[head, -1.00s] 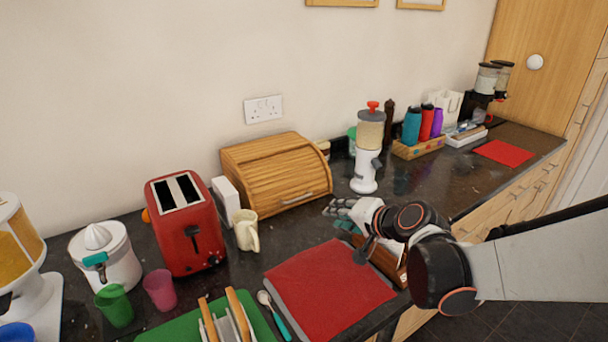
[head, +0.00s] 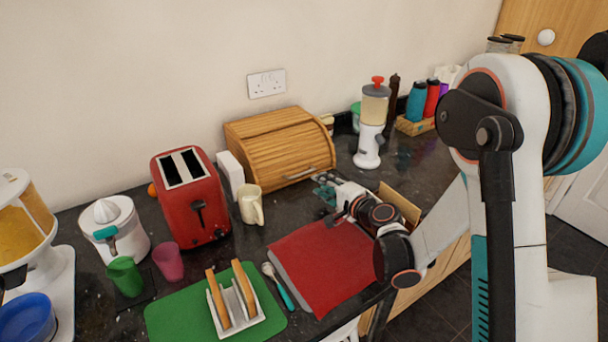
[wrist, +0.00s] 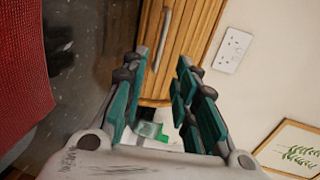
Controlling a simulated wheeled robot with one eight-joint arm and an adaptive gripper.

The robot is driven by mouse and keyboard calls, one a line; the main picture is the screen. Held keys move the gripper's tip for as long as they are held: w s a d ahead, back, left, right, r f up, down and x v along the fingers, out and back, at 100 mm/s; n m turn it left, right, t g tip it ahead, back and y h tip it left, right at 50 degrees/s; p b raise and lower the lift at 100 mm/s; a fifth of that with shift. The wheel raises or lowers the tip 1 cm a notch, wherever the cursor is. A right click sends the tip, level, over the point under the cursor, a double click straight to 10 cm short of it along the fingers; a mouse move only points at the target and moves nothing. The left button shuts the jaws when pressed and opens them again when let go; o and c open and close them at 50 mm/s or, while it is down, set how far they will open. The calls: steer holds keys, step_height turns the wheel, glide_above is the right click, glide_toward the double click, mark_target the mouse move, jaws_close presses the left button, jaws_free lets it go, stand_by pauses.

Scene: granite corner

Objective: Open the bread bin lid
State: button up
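The wooden bread bin (head: 280,148) stands against the wall with its slatted roll lid down. Its metal handle (head: 300,172) runs along the lid's low front edge. In the wrist view the lid (wrist: 190,40) and the upright-looking handle (wrist: 163,38) show beyond the fingers. My gripper (head: 325,186) is in front of the bin's right part, near the handle, in the head view. In the wrist view my gripper (wrist: 160,95) has its two fingers apart with nothing between them. The handle is ahead of the fingertips and not held.
A red mat or book (head: 325,260) lies below my gripper. A cream mug (head: 250,204) stands at the bin's front left, beside the red toaster (head: 190,205). A white dispenser (head: 370,130) stands right of the bin. A wooden box (head: 400,205) is right of my wrist.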

mark_target(304, 173)
steer(key=b+x, duration=0.2)
steer(key=x, duration=0.9)
steer(key=shift+w+f, duration=0.1)
jaws_close()
